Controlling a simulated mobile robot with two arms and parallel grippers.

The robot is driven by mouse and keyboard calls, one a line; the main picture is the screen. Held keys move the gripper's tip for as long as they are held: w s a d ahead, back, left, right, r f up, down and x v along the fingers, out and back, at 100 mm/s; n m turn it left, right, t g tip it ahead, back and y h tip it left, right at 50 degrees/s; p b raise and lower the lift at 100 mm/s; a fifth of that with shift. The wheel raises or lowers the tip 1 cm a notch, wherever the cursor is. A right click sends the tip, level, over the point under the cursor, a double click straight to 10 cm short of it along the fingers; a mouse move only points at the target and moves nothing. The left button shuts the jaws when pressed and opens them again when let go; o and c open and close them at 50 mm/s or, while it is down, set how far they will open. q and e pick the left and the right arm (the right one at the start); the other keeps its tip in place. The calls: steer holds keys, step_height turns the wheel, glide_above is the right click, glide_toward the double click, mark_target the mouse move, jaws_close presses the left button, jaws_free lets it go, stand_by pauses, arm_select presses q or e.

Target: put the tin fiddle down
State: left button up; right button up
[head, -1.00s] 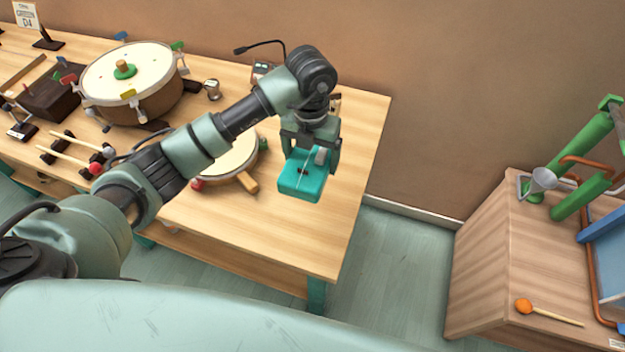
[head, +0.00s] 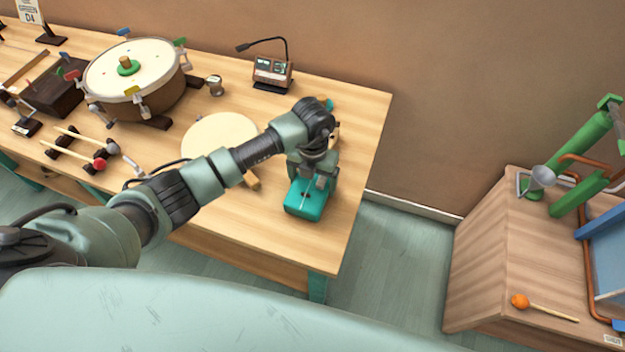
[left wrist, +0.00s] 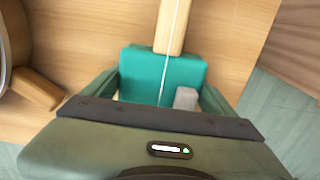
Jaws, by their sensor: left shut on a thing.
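The tin fiddle is a teal tin box (head: 306,200) with a string over it and a pale wooden neck. My left gripper (head: 313,183) is shut on it, over the right front part of the wooden table (head: 262,216). In the left wrist view the teal box (left wrist: 140,68) sits between the fingers, with the neck (left wrist: 172,28) pointing to the top of the picture. In the head view my gripper and arm hide most of the neck. I cannot tell whether the box touches the tabletop. My right gripper is not in view.
A pale round drum (head: 215,130) lies left of the fiddle, partly behind my arm. A big drum (head: 140,85), mallets (head: 85,142) and a small device with a bent stalk (head: 272,72) stand farther off. A wooden cabinet (head: 490,250) stands apart at right.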

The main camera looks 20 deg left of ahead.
arm_select(q)
steer(key=shift+f, duration=0.15)
steer(key=o, duration=1.5)
steer(key=shift+o, duration=0.2)
steer(key=shift+r, duration=0.7)
step_height(320, 180, up, 11)
steer(key=b, duration=0.2)
